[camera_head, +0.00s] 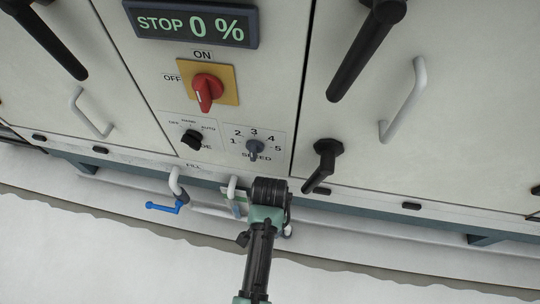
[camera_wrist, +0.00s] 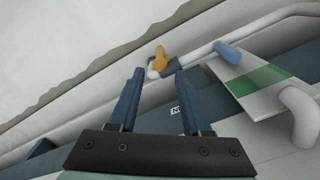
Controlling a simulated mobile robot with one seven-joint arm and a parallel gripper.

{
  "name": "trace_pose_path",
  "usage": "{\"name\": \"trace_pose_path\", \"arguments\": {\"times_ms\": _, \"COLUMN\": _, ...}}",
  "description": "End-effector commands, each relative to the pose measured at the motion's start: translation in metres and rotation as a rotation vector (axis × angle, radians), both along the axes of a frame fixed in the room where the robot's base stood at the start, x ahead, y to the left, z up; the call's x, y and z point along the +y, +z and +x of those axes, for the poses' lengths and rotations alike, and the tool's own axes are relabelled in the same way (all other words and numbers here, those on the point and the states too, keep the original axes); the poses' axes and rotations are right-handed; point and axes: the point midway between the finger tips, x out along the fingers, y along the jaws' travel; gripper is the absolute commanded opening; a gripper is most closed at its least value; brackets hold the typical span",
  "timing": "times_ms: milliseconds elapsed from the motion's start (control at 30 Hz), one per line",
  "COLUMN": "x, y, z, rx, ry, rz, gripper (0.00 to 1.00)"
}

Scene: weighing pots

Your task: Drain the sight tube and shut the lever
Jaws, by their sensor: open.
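A yellow lever (camera_wrist: 160,58) sits on a small pale fitting at the end of a white pipe (camera_wrist: 205,55) in the wrist view. My gripper (camera_wrist: 156,72) is open, and the lever shows beyond its fingertips, roughly between them. I cannot tell whether they touch it. A pale plate with a green band (camera_wrist: 258,80) lies to the right, with a blue rounded piece (camera_wrist: 229,52) beside it. In the head view the plate is mostly hidden behind my gripper, next to a short white tube (camera_head: 232,187). I cannot make out any liquid level.
A blue-handled valve (camera_head: 163,208) hangs from a pipe to the left. Above are a red rotary switch (camera_head: 206,88), smaller knobs and a display (camera_head: 192,24) reading STOP 0 %. A black handle (camera_head: 325,160) juts out at right. The pale floor in front is clear.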

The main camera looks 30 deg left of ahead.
Motion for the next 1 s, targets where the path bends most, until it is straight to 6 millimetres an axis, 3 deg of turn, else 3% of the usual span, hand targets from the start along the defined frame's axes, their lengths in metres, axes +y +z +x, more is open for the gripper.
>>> {"name": "trace_pose_path", "arguments": {"times_ms": 33, "x": 0.000, "y": -0.017, "z": -0.001, "rx": 0.003, "ry": 0.001, "rz": -0.001, "gripper": 0.48}}
{"name": "trace_pose_path", "arguments": {"times_ms": 100, "x": 0.000, "y": -0.031, "z": -0.001, "rx": 0.003, "ry": 0.001, "rz": -0.001, "gripper": 0.48}}
{"name": "trace_pose_path", "arguments": {"times_ms": 500, "x": 0.000, "y": -0.093, "z": -0.001, "rx": 0.001, "ry": 0.001, "rz": -0.001, "gripper": 0.48}}
{"name": "trace_pose_path", "arguments": {"times_ms": 700, "x": 0.000, "y": -0.106, "z": 0.000, "rx": 0.000, "ry": 0.001, "rz": 0.000, "gripper": 0.48}}
{"name": "trace_pose_path", "arguments": {"times_ms": 1000, "x": 0.000, "y": -0.106, "z": 0.000, "rx": 0.000, "ry": 0.000, "rz": 0.000, "gripper": 0.48}}
